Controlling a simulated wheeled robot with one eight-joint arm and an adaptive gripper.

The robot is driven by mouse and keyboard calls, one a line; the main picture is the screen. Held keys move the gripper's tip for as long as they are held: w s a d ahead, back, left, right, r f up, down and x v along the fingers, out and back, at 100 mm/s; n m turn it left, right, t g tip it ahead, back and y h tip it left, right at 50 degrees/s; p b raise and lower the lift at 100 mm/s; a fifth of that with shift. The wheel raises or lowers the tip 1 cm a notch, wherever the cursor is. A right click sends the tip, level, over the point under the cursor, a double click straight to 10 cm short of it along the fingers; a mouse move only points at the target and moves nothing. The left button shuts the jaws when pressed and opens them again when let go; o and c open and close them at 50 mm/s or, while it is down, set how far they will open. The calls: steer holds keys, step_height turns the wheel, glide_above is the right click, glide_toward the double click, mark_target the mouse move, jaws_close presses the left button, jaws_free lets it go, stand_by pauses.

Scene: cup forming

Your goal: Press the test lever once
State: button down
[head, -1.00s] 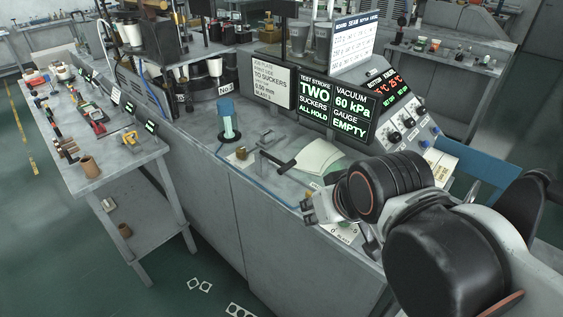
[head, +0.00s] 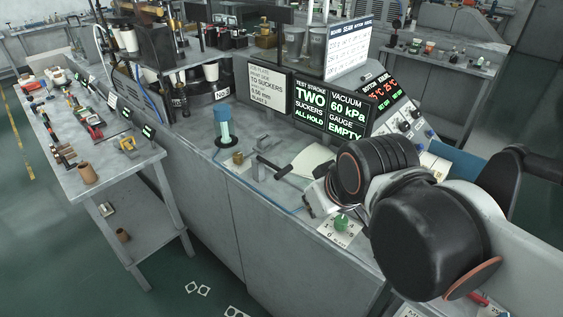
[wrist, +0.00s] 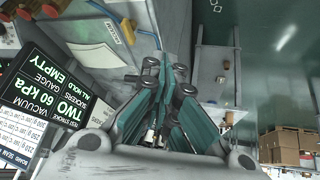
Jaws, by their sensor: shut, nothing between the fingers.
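A dark bar with a black grip (head: 270,168) lies on a small grey bracket on the bench top in the head view; it looks like the test lever. My gripper (head: 313,198) is just to its right and nearer to me, above the bench and apart from the bar as far as I can tell. In the wrist view the gripper's fingers (wrist: 165,72) are together and hold nothing. The black display (head: 331,112) reads test stroke two, suckers all hold, vacuum 60 kPa, gauge empty; it also shows in the wrist view (wrist: 45,95).
A green knob (head: 341,223) on a white dial plate sits below my gripper. A blue-capped post (head: 223,127) and a small brass piece (head: 238,158) stand left of the bar. A pale sheet (head: 312,160) lies behind it. A side table (head: 100,165) with tools stands left.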

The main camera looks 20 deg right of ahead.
steer(key=w+r+n+g+p, duration=0.2)
steer(key=w+r+n+p, duration=0.5)
steer(key=w+n, duration=0.3)
steer(key=n+g+y+p, duration=0.1)
steer(key=n+g+p, duration=0.2)
steer(key=n+p, duration=0.7)
glide_above(281, 172)
steer(key=s+d+b, duration=0.2)
steer(key=s+b, duration=0.1)
steer(key=n, duration=0.2)
steer(key=shift+w+a, duration=0.1)
steer(key=shift+a, duration=0.05)
steer(key=f, duration=0.4)
steer(key=w+a+f, duration=0.1)
steer(key=f, duration=0.4)
steer(key=w+f+b, duration=0.1)
steer(key=f, duration=0.3)
steer(key=shift+w+a+f, duration=0.15)
steer(key=shift+a+f, duration=0.05)
steer(key=shift+f, duration=0.15)
